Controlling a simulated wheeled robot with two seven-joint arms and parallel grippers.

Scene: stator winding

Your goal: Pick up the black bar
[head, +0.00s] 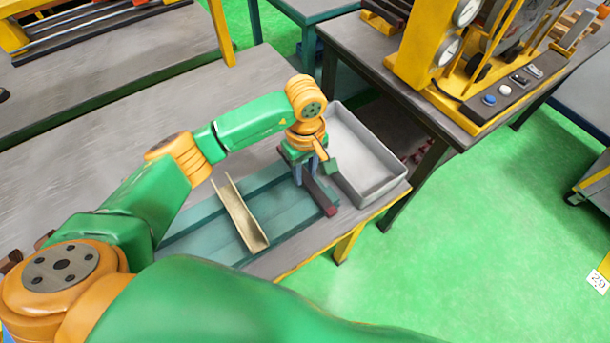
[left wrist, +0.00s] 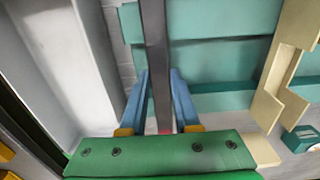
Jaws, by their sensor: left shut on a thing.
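The black bar (head: 323,197) is a long dark bar with a reddish end. It lies over the right end of the teal board (head: 205,222), beside the grey tray. My left gripper (head: 304,178) is above the bar, shut on it. In the left wrist view the bar (left wrist: 154,45) runs between the two blue fingers of the left gripper (left wrist: 159,85). The wrist hides part of the bar in the head view. I cannot tell whether the bar is lifted off the board. My right gripper is not in view.
A cream channel (head: 238,213) lies across the board to the left of the bar. An empty grey tray (head: 383,192) stands to the right. A table with a yellow machine (head: 412,55) is beyond. The grey tabletop (head: 228,85) behind is clear.

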